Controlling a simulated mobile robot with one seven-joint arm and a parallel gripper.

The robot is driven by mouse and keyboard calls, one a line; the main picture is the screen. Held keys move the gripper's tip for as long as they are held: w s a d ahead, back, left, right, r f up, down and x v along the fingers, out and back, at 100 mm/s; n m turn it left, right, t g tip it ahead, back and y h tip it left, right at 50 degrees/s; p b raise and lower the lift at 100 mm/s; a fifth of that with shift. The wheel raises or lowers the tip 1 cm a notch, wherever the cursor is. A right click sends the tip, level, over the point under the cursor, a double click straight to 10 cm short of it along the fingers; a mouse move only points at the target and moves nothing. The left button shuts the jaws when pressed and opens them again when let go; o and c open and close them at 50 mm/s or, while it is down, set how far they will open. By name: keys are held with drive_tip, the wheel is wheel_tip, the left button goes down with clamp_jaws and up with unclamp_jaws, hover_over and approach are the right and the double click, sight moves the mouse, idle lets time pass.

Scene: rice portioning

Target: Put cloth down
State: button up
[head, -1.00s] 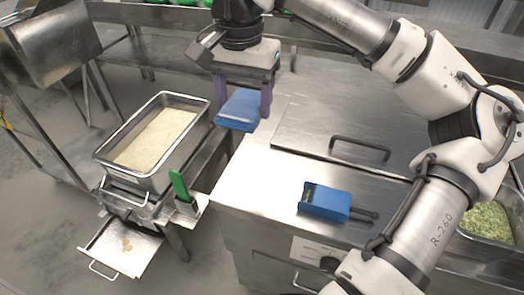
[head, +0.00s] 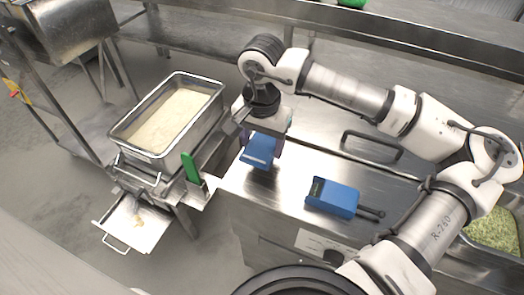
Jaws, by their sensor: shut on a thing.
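The blue folded cloth (head: 259,150) is held in my gripper (head: 262,142), low over the left part of the steel counter (head: 240,180). My gripper is shut on the cloth, with its purple fingers partly hidden by the cloth and the gripper body. I cannot tell whether the cloth touches the counter.
A blue box-shaped device (head: 333,197) with a dark handle lies on the counter to the right. A lid handle (head: 371,144) rises behind. Shredded green food (head: 495,232) is at far right.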

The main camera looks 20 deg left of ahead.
sight(262, 154)
drive_tip(key=shift+f+p, duration=0.4)
drive_tip(key=shift+f, duration=1.8)
drive_tip(key=shift+f, duration=0.2)
drive_tip(key=o, duration=0.9)
drive_tip(key=shift+r, duration=0.1)
drive_tip(key=shift+r, duration=0.3)
wheel_tip(262, 154, up, 12)
drive_tip(key=shift+f+b, duration=0.2)
drive_tip(key=shift+b, duration=0.8)
